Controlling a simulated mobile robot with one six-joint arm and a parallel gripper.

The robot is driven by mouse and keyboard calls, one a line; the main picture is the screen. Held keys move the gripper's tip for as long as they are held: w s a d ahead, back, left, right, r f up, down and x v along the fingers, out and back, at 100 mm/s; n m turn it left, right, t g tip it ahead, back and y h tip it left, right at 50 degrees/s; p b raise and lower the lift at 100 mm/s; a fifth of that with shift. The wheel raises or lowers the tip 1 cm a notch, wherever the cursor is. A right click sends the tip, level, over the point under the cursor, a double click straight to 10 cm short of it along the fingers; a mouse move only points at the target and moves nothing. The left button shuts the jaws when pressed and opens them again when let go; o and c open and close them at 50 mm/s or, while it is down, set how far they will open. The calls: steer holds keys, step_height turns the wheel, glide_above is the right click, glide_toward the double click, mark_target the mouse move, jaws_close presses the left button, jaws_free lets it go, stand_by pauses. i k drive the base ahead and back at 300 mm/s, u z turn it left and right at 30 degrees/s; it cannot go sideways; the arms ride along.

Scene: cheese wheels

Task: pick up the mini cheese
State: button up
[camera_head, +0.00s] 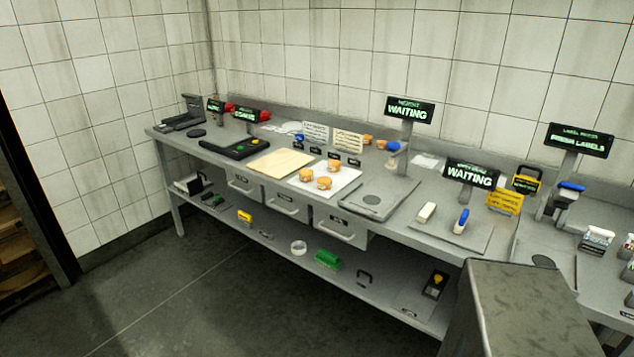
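Three small orange-tan rounds that look like mini cheeses sit close together on a white sheet (345,180) on the long grey workbench. One mini cheese (306,175) is at the left, one (324,183) is at the front, and one (333,166) is at the back. More small orange rounds (381,144) sit farther back, partly behind a small sign. They are too small to tell apart well. My gripper is not in view.
A tan board (280,163) lies left of the white sheet, and a grey plate device (374,200) stands right of it. Lit "WAITING" signs (409,111) rise behind on posts. Drawers (340,226) and a lower shelf sit below. The floor (240,290) in front is clear.

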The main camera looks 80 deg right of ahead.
mark_target(324, 182)
steer(key=z, duration=0.7)
steer(key=i, duration=1)
steer(key=z, duration=0.65)
